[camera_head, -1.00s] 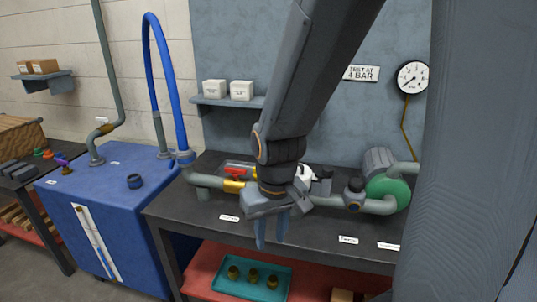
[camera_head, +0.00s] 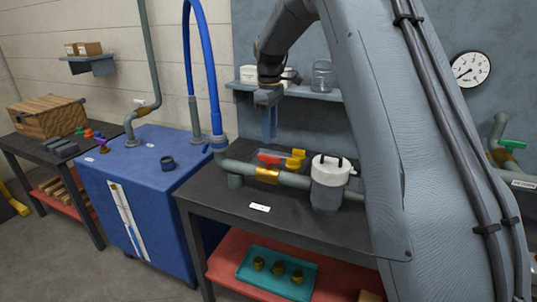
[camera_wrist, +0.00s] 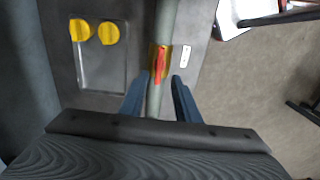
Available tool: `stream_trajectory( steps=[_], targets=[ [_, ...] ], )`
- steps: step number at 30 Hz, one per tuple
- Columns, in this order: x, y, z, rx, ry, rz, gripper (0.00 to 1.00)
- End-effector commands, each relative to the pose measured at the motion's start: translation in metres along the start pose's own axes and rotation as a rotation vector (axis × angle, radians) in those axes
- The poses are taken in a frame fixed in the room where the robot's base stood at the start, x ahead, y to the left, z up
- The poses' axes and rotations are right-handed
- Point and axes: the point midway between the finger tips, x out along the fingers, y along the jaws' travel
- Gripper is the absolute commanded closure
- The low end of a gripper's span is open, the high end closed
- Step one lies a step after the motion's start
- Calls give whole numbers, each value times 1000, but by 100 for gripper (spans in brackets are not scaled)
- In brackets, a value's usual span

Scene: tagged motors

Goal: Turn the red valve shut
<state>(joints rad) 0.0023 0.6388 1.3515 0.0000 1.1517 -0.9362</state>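The red valve handle (camera_head: 268,159) sits on a brass valve body (camera_head: 267,175) in the grey pipe (camera_head: 294,180) on the dark bench. In the wrist view the red handle (camera_wrist: 159,64) lies roughly along the pipe (camera_wrist: 163,25), over the brass body. My gripper (camera_head: 270,134) hangs fingers-down above the valve, apart from it. In the wrist view my gripper (camera_wrist: 160,82) is open and empty, its two fingers on either side of the pipe's line with the handle beyond the tips. My arm hides part of the bench in the head view.
Beside the pipe lies a tray (camera_wrist: 104,76) with two yellow handles (camera_wrist: 94,32). A blue hose (camera_head: 207,85) rises at the left. A shelf (camera_head: 305,91) is behind my gripper.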

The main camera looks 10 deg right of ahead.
Motion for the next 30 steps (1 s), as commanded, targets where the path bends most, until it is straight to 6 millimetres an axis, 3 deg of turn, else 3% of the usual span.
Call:
stream_trajectory(
  steps=[18, 28, 30],
  targets=[
    [71, 1, -2, -9, 0, -1, 71],
    [77, 1, -1, -8, 0, 0, 71],
    [77, 1, -1, -8, 0, 0, 79]
  ],
)
